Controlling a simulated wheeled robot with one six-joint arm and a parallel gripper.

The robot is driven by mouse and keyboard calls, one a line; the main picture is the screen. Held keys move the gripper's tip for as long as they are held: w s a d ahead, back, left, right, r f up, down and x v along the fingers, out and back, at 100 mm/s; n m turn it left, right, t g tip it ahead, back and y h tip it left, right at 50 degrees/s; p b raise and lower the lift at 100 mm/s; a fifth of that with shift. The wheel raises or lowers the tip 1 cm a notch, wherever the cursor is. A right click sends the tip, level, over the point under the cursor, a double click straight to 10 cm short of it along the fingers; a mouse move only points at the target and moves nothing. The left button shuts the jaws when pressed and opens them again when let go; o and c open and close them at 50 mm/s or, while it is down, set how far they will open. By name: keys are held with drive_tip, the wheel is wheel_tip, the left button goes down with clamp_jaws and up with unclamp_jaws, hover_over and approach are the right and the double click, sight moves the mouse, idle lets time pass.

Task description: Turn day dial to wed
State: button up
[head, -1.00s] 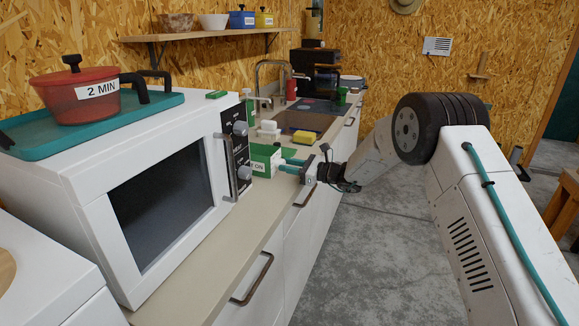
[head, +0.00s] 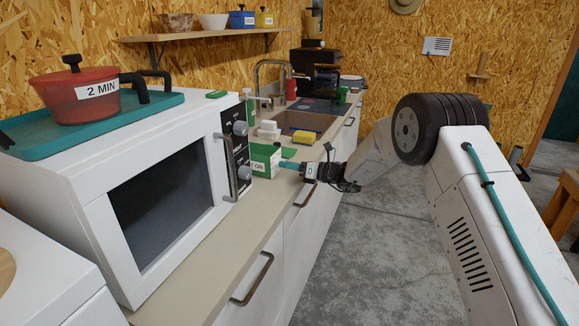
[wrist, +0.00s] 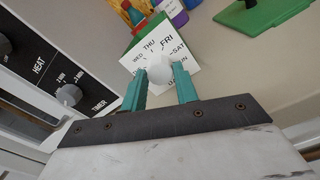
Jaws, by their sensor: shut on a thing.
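The day dial shows in the wrist view as a round white knob (wrist: 158,70) on a white face (wrist: 172,50) printed with day names, among them WED, THU, FRI, SAT and SUN. Its green and white box (head: 264,157) stands on the counter just right of the microwave in the head view. My gripper (wrist: 161,84) has its two teal fingers on either side of the knob and is shut on it. In the head view my gripper (head: 281,165) reaches the box from the right. Which day the knob points to cannot be told; part of the face is hidden.
The microwave (head: 165,200) with its HEAT and TIMER knobs stands close left of the box. A yellow sponge (head: 305,137) and the sink (head: 310,121) lie behind. A green item (wrist: 255,14) shows on the counter.

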drive_tip(key=m, duration=0.4)
drive_tip(key=shift+m, duration=2.6)
drive_tip(key=o, duration=1)
drive_tip(key=shift+d, duration=0.15)
drive_tip(key=v, duration=0.7)
drive_tip(key=shift+d, duration=0.1)
